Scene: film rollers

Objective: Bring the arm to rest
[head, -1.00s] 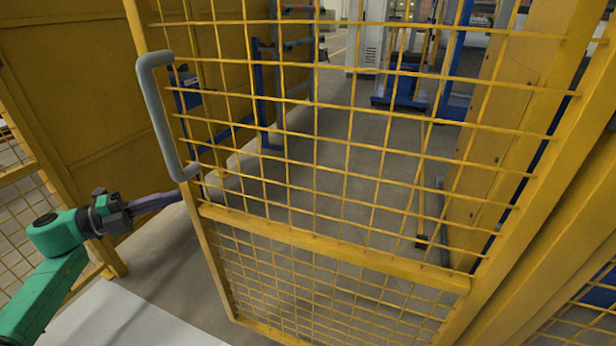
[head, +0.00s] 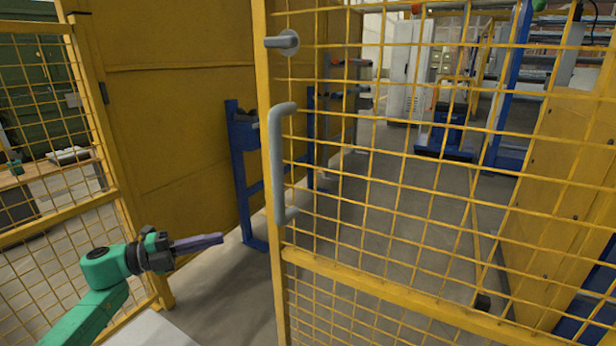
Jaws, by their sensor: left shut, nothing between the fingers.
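My left arm (head: 105,270) is green and comes in from the lower left. My left gripper (head: 218,239) is shut and empty, its dark fingers pointing right toward the door's edge. It is apart from the yellow mesh door (head: 390,289), left of and below the grey door handle (head: 279,165). A grey lever (head: 284,41) sits higher on the same door frame. My right gripper is not in view.
The door stands ajar, with a gap between its edge and the yellow wall panel (head: 170,110). A yellow mesh fence (head: 50,150) stands at the left. Blue stands (head: 243,185) show behind the door. Grey floor lies beyond.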

